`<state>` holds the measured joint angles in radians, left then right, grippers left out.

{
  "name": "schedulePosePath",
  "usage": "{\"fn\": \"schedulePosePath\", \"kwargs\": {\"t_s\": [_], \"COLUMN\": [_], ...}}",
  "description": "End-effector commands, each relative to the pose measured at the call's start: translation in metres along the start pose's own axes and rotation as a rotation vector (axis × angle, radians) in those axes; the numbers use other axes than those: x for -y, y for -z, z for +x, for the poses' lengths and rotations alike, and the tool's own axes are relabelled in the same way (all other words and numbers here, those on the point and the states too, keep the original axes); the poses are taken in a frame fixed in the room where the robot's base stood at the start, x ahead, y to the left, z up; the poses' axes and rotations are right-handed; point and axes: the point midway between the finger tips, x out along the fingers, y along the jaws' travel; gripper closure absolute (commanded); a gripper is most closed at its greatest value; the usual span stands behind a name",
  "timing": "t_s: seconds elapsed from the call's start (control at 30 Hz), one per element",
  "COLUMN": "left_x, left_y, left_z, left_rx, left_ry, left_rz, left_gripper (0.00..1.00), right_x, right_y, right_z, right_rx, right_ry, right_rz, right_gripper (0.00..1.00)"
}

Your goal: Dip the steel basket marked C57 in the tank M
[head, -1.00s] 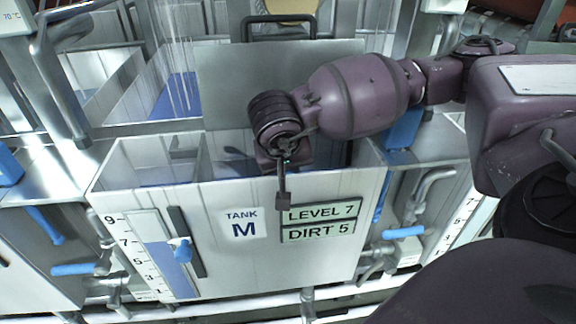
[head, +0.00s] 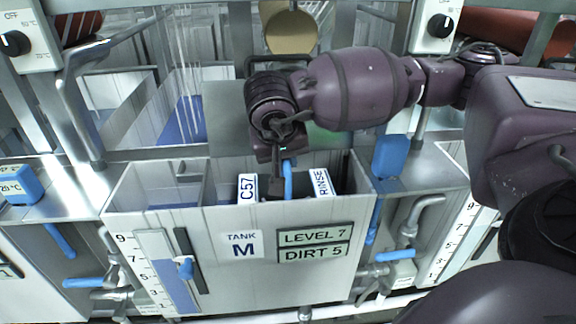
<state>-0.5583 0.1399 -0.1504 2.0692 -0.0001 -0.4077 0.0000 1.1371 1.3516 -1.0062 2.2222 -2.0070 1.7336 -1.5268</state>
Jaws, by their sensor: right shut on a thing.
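Tank M (head: 215,215) is a pale open-topped tank in the middle of the head view, with signs reading TANK M, LEVEL 7 and DIRT 5. The steel basket's C57 tag (head: 248,189) stands upright just above the tank's front rim. A RINSE tag (head: 321,182) stands to its right. My right gripper (head: 282,180) is over the tank opening, shut on the blue handle (head: 289,180) between the two tags. The basket's body is hidden behind the tank's front wall and my gripper. My left gripper is not in view.
Control boxes with knobs (head: 440,26) are at the upper left and right. A grey panel stands behind the tank.

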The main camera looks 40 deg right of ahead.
Motion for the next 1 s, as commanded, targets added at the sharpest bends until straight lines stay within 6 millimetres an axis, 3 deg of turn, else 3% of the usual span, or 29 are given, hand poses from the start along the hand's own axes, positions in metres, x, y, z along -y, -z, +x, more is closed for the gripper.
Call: {"fn": "schedulePosePath", "kwargs": {"t_s": [1.0], "left_x": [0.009], "left_y": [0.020], "left_z": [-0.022], "left_rx": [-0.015], "left_ry": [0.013], "left_rz": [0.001], "left_gripper": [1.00], "right_x": [-0.020], "right_y": [0.038], "right_z": [-0.092], "right_rx": [-0.004], "right_ry": [0.002], "right_rz": [0.002], "right_gripper": [1.00]}}
